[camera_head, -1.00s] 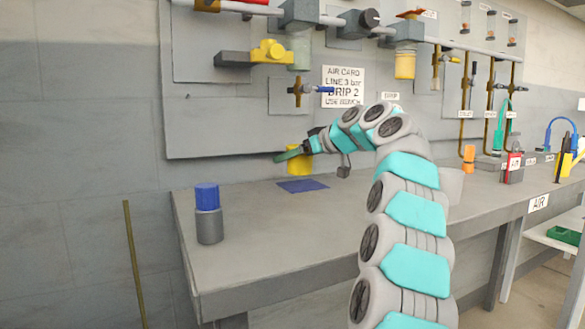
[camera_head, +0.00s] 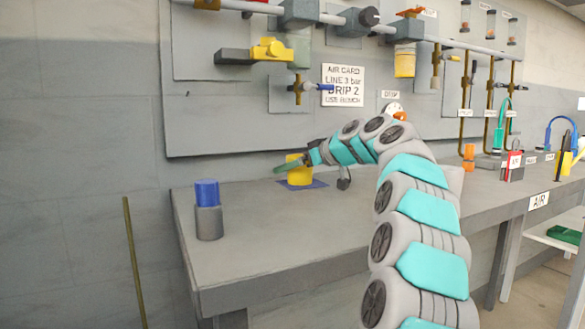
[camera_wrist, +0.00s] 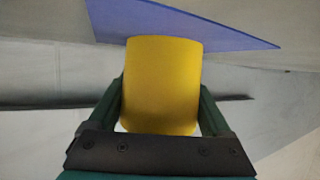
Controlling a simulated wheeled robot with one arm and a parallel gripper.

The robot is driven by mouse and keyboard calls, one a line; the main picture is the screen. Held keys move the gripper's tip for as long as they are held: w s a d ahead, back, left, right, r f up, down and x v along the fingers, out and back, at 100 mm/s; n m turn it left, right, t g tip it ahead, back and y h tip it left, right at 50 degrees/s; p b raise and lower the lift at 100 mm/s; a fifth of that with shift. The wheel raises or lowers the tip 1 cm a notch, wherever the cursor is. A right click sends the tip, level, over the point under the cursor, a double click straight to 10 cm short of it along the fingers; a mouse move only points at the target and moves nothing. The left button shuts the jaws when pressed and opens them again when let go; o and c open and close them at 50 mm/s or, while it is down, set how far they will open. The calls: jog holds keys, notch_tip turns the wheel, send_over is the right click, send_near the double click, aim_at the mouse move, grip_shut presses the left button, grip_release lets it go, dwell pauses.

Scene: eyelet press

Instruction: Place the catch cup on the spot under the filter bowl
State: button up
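The yellow catch cup (camera_head: 299,175) is between the green fingers of my gripper (camera_head: 290,168). In the wrist view the cup (camera_wrist: 162,85) fills the gap between both fingers (camera_wrist: 160,100), which press against its sides. The blue square spot (camera_head: 318,185) lies on the bench, and the cup appears over it. The spot also shows beyond the cup's far end in the wrist view (camera_wrist: 190,25). I cannot tell whether the cup touches it. A pale greenish filter bowl (camera_head: 299,50) hangs on the wall panel roughly above the spot.
A grey cylinder with a blue top (camera_head: 207,208) stands at the bench's left end. A brass valve with a blue handle (camera_head: 299,88) juts from the panel above the cup. A yellow bowl (camera_head: 405,65) hangs further right. The front left bench top (camera_head: 260,235) is clear.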

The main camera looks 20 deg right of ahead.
jog(key=shift+o, duration=1.1)
jog(key=shift+r, duration=0.2)
jog(key=v, duration=1.2)
